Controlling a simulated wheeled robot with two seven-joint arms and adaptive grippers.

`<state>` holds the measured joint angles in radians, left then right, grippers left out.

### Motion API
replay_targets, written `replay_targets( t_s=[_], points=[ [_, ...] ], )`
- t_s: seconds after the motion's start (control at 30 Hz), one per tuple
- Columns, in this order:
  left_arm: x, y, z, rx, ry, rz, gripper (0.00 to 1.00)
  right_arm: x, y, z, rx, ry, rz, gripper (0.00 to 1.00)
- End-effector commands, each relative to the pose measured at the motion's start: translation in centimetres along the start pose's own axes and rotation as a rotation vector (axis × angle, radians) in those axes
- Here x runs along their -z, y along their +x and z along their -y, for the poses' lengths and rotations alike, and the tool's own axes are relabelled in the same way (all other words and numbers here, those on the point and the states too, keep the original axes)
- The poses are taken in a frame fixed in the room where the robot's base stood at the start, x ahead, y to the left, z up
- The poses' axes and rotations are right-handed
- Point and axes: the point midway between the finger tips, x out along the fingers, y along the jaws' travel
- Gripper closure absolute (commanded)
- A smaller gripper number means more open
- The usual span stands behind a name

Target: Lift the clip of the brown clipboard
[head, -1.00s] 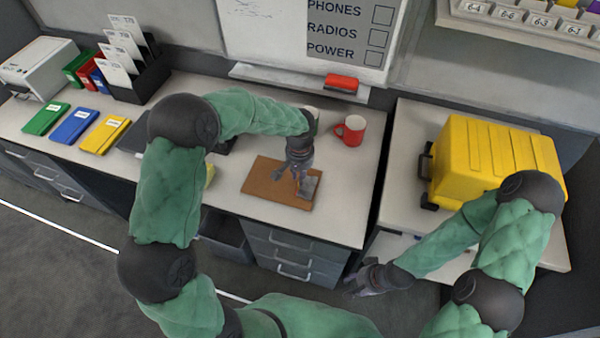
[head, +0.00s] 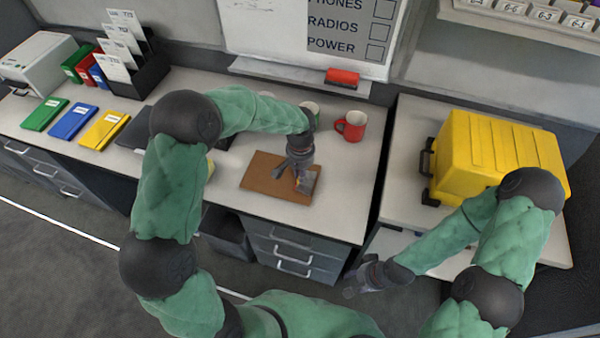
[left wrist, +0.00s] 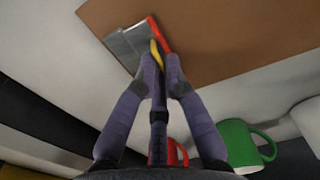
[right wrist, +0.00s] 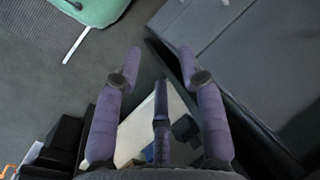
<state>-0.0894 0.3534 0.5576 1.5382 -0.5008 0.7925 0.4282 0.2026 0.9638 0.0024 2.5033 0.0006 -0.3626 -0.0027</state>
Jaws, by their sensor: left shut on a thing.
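The brown clipboard (head: 262,178) lies flat on the long desk, and it fills the top of the left wrist view (left wrist: 225,35). Its grey metal clip (head: 313,182) is at the board's right end. In the left wrist view the clip plate (left wrist: 126,46) has a red strip along one side and a yellow piece beside the fingertips. My left gripper (head: 299,179) points down at the clip, its fingers shut together on the clip's edge (left wrist: 160,62). The fingers partly hide the clip; I cannot tell how far it is raised. My right gripper (head: 358,284) is open and empty, low before the right desk.
A red mug (head: 350,126) and a green mug (head: 312,113) stand behind the clipboard. Yellow, blue and green folders (head: 73,122) lie to the left. A yellow case (head: 500,155) sits on the right desk. Bare desk lies right of the clipboard.

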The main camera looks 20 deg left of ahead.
Motion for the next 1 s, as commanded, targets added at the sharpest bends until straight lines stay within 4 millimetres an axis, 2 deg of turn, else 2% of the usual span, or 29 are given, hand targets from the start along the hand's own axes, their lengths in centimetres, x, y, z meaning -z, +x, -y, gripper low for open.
replay_targets(
  t_s=[1.0],
  points=[
    [0.1, -1.2, -1.2, -0.001, -0.001, -0.003, 0.99, 0.0, -0.8, 0.3, 0.000, 0.000, 0.000, 0.60]
  ],
)
